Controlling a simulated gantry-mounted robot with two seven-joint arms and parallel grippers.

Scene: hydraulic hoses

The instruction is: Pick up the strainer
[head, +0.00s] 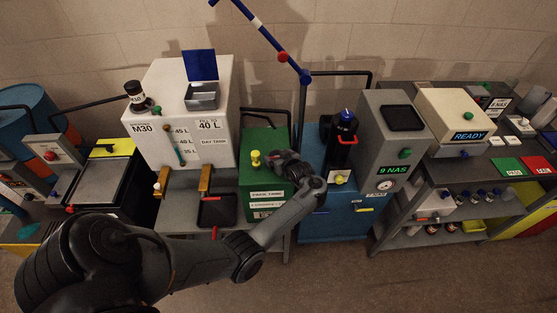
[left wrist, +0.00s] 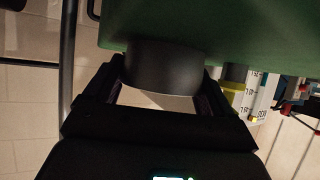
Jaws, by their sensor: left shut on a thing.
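My left arm reaches across the front of the bench. In the left wrist view, the left gripper (left wrist: 160,88) is shut on a dark round cylinder (left wrist: 163,66), which sits against the green surface (left wrist: 230,30). I cannot tell whether this cylinder is the strainer; in the head view my gripper hides it. A grey box-shaped opening (head: 202,97) with a raised blue lid (head: 200,65) is on top of the white day tank (head: 165,105). My right gripper is not in view.
A blue cabinet (head: 330,222) with a dark cylinder (head: 343,135) on top and a grey unit (head: 395,140) stand to the right.

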